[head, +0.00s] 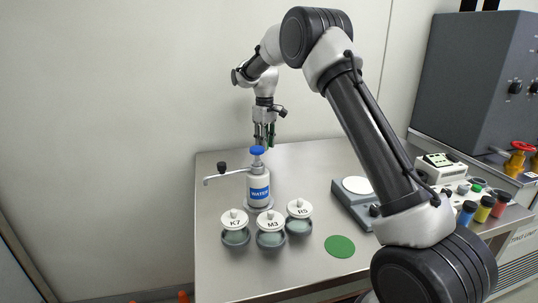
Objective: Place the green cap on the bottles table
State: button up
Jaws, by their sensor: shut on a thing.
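My gripper (264,142) points down over the back left of the steel table (300,165), behind the water bottle. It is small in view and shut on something. Dark green shows at its fingers, but I cannot tell whether this is the green cap or part of the fingers. A small green round piece (479,183) shows at the right among grey round pieces, near the blue, yellow and red bottles (485,208). I cannot tell whether it is a cap. The white pump bottle marked WATER (258,187) has a blue top and stands in front of my gripper.
Three lidded jars, K7 (235,230), M3 (270,232) and R5 (299,218), stand at the front left. A flat green disc (340,246) lies at the front. A scale (356,190) stands near my arm. A grey cabinet (470,85) rises at the right. The table's back middle is clear.

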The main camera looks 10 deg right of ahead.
aim_at(265, 160)
jog(key=shift+f, duration=2.35)
jog(key=shift+f, duration=0.15)
jog(key=o, duration=0.7)
